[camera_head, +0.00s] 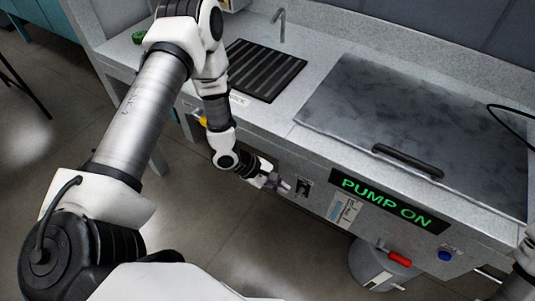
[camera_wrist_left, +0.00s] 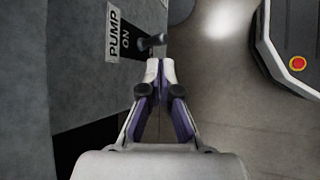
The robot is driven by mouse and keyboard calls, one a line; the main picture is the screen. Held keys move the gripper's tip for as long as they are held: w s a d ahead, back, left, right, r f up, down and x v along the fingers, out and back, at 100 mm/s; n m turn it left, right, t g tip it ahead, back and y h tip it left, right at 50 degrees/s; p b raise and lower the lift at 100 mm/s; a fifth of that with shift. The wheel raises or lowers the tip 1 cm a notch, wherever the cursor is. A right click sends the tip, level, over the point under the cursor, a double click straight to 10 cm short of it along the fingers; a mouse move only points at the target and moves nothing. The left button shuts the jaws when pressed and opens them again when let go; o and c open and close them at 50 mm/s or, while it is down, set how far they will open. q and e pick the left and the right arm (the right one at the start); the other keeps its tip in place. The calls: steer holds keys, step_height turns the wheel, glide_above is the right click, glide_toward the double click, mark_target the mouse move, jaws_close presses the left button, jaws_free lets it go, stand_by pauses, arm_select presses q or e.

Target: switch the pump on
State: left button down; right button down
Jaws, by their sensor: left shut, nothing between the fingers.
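The pump's toggle switch (camera_head: 303,187) is on the front panel of the grey bench. In the left wrist view its metal lever (camera_wrist_left: 151,42) sticks out beside a white label (camera_wrist_left: 119,33) reading PUMP, with ON printed beside it. A black display (camera_head: 390,203) on the panel reads PUMP ON in green letters. My left gripper (camera_head: 280,186) is shut and empty just left of the switch. In the left wrist view its fingertips (camera_wrist_left: 161,66) are close to the lever; I cannot tell whether they touch it. My right gripper is not seen.
A grey lid (camera_head: 420,120) with a dark handle (camera_head: 407,161) covers the bench top. A black grate (camera_head: 263,69) and a tap (camera_head: 281,27) are further left. A red handle (camera_head: 400,259), a blue knob (camera_head: 445,256) and a bucket (camera_head: 375,268) are at lower right.

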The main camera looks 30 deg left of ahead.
arm_select(q)
steer(key=v, duration=0.8)
steer(key=shift+f, duration=0.25)
steer(key=shift+s+a+f, duration=0.1)
steer(key=shift+s+a, duration=0.05)
steer(key=shift+s, duration=0.05)
steer(key=s+d+f+m+g+y+p, duration=0.1)
steer(key=s+d+f+g, duration=0.15)
steer(key=s, duration=0.35)
steer(key=s+d+f+m+g+y+p, duration=0.1)
steer(key=s+d+f+m+g, duration=0.2)
steer(key=s, duration=0.4)
steer(key=s+a+m+y, duration=0.1)
steer(key=m+y, duration=0.1)
steer(key=m, duration=0.2)
steer(key=s+a+f+m+t+y, duration=0.1)
steer(key=m, duration=0.3)
steer(key=s+a+m+y, duration=0.2)
steer(key=m, duration=0.1)
steer(key=shift+a+f+m+t+y, duration=0.1)
steer(key=shift+f+m+t+y, duration=0.2)
steer(key=shift+m, duration=0.1)
